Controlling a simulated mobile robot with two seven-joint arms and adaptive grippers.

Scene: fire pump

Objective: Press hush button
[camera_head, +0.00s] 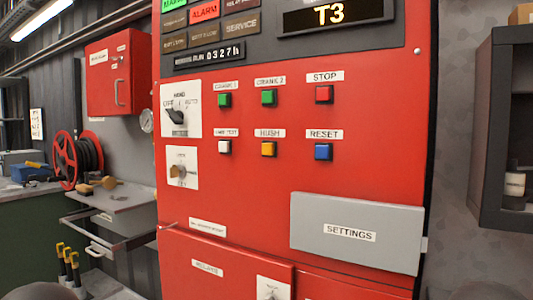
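Nothing covers the hush button. Neither of my grippers shows in the head view. Dark rounded shapes at the bottom corners may be parts of my arms.
A grey SETTINGS cover (355,255) stands out at the panel's lower right. A selector switch (177,117) and a key switch (181,168) are at the left. A red hose reel (65,160) is further left, and a dark shelf (490,130) is at the right.

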